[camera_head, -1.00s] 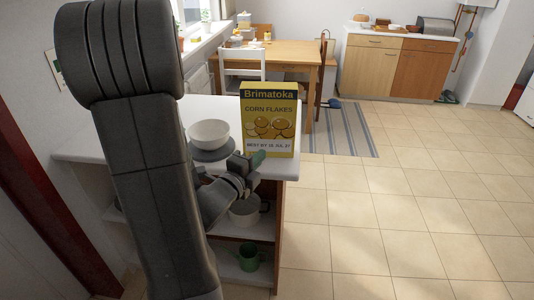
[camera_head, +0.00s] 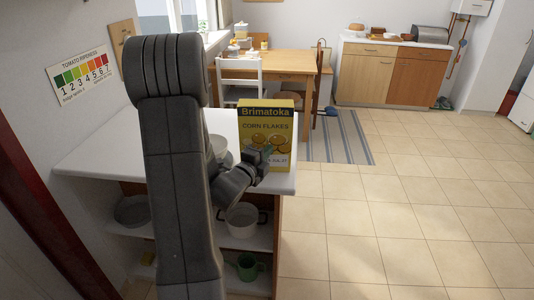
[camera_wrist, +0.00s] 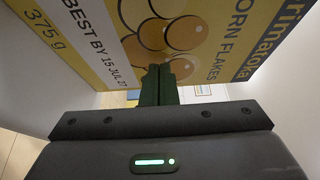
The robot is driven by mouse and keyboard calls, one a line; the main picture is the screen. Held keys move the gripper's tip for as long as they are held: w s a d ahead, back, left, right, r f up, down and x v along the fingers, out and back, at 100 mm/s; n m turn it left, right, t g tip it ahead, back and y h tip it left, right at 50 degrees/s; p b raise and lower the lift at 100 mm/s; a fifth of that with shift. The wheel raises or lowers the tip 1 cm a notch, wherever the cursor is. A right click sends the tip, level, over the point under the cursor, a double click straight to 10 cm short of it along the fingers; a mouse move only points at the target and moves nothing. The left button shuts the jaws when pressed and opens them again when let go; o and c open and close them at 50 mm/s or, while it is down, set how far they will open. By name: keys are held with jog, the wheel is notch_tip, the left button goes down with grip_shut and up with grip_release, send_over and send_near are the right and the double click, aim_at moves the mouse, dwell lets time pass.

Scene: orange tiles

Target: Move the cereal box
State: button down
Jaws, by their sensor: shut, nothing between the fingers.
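The yellow cereal box (camera_head: 266,127), labelled "Brimatoka Corn Flakes", stands upright on the white counter (camera_head: 110,148) near its right end. It fills the upper part of the wrist view (camera_wrist: 225,35), its printed front close to the camera. My gripper (camera_head: 262,158) is in front of the box's lower front, covering part of its print. In the wrist view the two dark green fingers (camera_wrist: 158,85) are together with nothing between them, close to the box front. I cannot tell whether they touch it.
A white bowl (camera_head: 218,147) stands on the counter left of the box, partly behind my arm. Shelves below hold a pot (camera_head: 242,220) and a green mug (camera_head: 247,266). A wooden table (camera_head: 283,63) stands behind. The tiled floor (camera_head: 400,190) at right is open.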

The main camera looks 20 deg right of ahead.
jog(key=shift+w, duration=0.1)
jog(key=w+d+b, duration=0.2)
jog(key=w+b, duration=0.3)
jog(key=w, duration=1)
jog(key=shift+d, duration=0.3)
